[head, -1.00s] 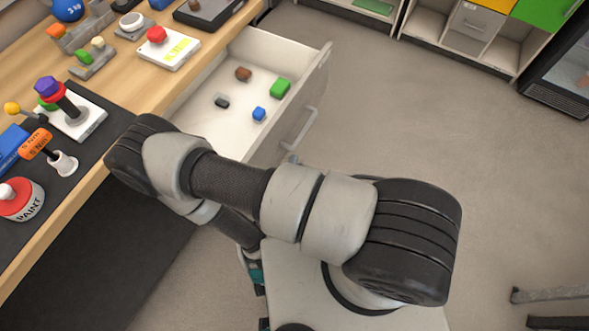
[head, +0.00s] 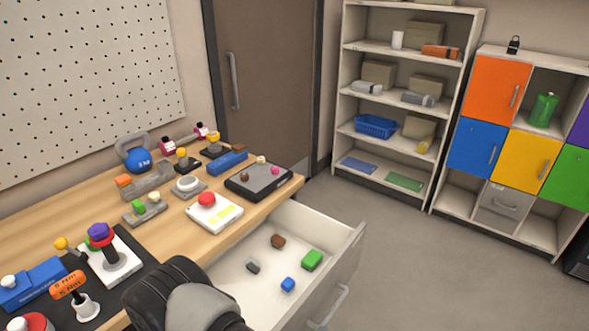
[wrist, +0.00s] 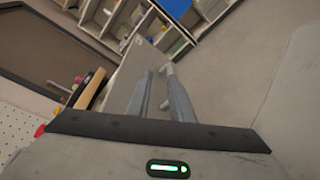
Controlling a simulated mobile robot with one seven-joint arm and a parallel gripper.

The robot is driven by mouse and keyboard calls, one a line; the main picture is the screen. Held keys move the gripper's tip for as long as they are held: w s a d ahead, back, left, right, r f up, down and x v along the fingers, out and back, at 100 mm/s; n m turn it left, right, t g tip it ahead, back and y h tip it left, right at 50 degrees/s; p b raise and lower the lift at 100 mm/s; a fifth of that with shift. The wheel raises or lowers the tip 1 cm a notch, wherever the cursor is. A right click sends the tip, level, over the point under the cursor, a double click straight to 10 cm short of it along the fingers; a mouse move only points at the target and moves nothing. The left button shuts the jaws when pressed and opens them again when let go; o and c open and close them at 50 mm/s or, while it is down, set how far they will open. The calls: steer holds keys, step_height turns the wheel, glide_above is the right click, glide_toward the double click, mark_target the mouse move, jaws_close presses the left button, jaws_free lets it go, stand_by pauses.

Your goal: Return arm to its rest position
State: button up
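My gripper (wrist: 158,72) shows in the wrist view with its two fingers apart and nothing between them. The wrist view is tilted and shows the door, shelves and floor beyond the fingers. In the head view a dark and grey part of my arm (head: 190,300) shows at the bottom, in front of the desk edge and the open drawer. The gripper itself is out of the head view.
The drawer (head: 335,285) stands open with several small blocks inside. The wooden desk (head: 35,235) holds a blue kettlebell (head: 137,160) and several gadgets. A shelf rack (head: 375,195) and coloured cabinets (head: 525,160) stand behind. Floor (head: 410,275) right of the drawer is clear.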

steer(key=w+d+r+m+g+h+p, duration=0.1)
steer(key=d+r+m+g+h, duration=0.2)
steer(key=r, duration=0.4)
steer(key=w+d+r+m+g+h, duration=0.2)
steer(key=r+m+h, duration=0.15)
steer(key=r, duration=0.35)
steer(key=s+d+r+m+g+y+p, duration=0.1)
steer(key=s+d+r+m+g+y, duration=0.1)
steer(key=s+d+r+m+g, duration=0.25)
steer(key=s+d+r+m+g+y+p, duration=0.1)
steer(key=s+d+r+m+g+y, duration=0.1)
steer(key=r+m+g, duration=0.45)
steer(key=a+r+t+y+p, duration=0.1)
steer(key=r+t+y, duration=0.1)
steer(key=r, duration=0.4)
steer(key=s+a+r+m+t+y, duration=0.1)
steer(key=a+r+t+y, duration=0.1)
steer(key=r, duration=0.5)
steer(key=s+a+r+t+y+p, duration=0.1)
steer(key=r+t+y, duration=0.2)
steer(key=r+y, duration=0.3)
steer(key=shift+s+a+r+p, duration=0.15)
steer(key=shift+a+r+p, duration=0.1)
steer(key=shift+r+p, duration=0.05)
steer(key=shift+a, duration=0.1)
